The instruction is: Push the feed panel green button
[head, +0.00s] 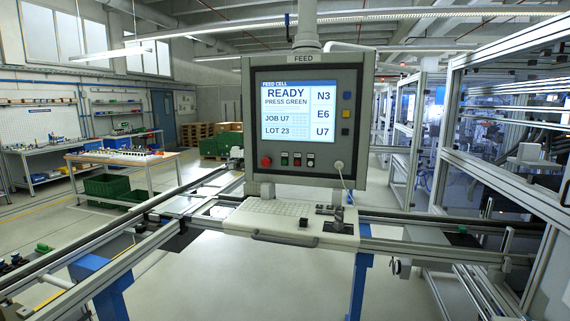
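The feed panel (350,90) hangs upright at the middle of the head view under a "FEED" label. Its lit screen (299,111) reads "READY", "PRESS GREEN", "JOB U7" and "LOT 23", with N3, E6 and U7 at the right. A small green button (284,159) sits in the row below the screen, right of a round red knob (265,161). More small buttons sit to its right, one of them whitish (310,162). Nothing covers the green button. Neither of my grippers is in view.
A pale shelf (262,220) with a keyboard and front handle (285,241) juts out below the panel. Rails (110,249) run along the left. A framed machine enclosure (505,185) stands at the right. A workbench (123,157) and green crates (107,186) stand at the left.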

